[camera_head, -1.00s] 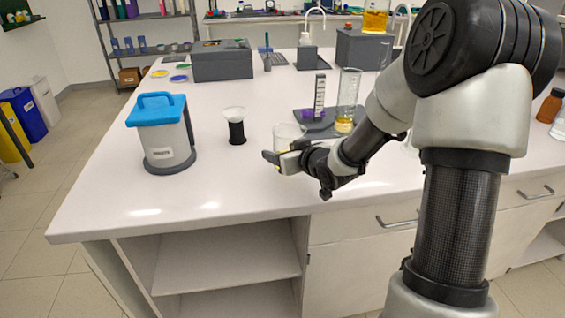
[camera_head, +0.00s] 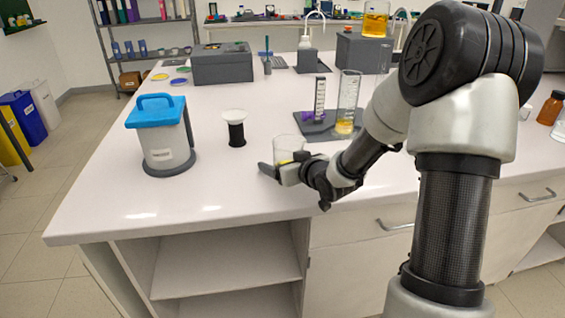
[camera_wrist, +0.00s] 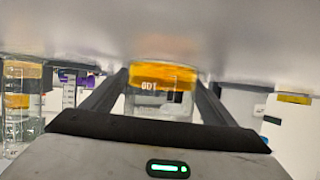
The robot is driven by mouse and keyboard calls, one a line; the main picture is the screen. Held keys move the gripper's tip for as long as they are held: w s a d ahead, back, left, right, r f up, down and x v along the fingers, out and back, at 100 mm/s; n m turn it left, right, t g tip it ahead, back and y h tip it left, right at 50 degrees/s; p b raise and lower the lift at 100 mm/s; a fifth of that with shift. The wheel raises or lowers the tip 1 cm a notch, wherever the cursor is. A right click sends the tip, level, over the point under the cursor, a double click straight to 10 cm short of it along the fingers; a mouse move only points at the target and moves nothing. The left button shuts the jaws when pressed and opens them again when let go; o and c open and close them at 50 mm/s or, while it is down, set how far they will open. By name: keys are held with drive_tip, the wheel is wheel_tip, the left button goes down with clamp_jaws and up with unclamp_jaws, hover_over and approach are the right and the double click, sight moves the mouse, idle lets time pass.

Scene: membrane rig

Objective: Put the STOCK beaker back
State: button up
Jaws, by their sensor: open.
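A clear beaker (camera_head: 288,146) with a little yellow liquid stands near the front of the white bench. My gripper (camera_head: 281,172) is low over the bench at this beaker, its fingers open on either side of it. In the wrist view, which is upside down, the beaker (camera_wrist: 162,100) sits between the fingers (camera_wrist: 162,92). White lettering on it is too small to read surely, so I cannot tell if it is the STOCK beaker. Another beaker (camera_head: 376,18) with orange liquid stands on the grey box at the back.
A dark grey tray (camera_head: 318,131) behind my gripper holds a tall cylinder (camera_head: 348,95) and a purple-based white scale strip. A white funnel on a black stand (camera_head: 235,130) and a blue-lidded jug (camera_head: 165,140) stand to the left. The bench's left front is clear.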

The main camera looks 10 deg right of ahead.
sight(288, 159)
drive_tip(key=p+v, duration=0.2)
drive_tip(key=v, duration=1)
drive_tip(key=shift+r+p, duration=0.15)
drive_tip(key=shift+p, duration=0.15)
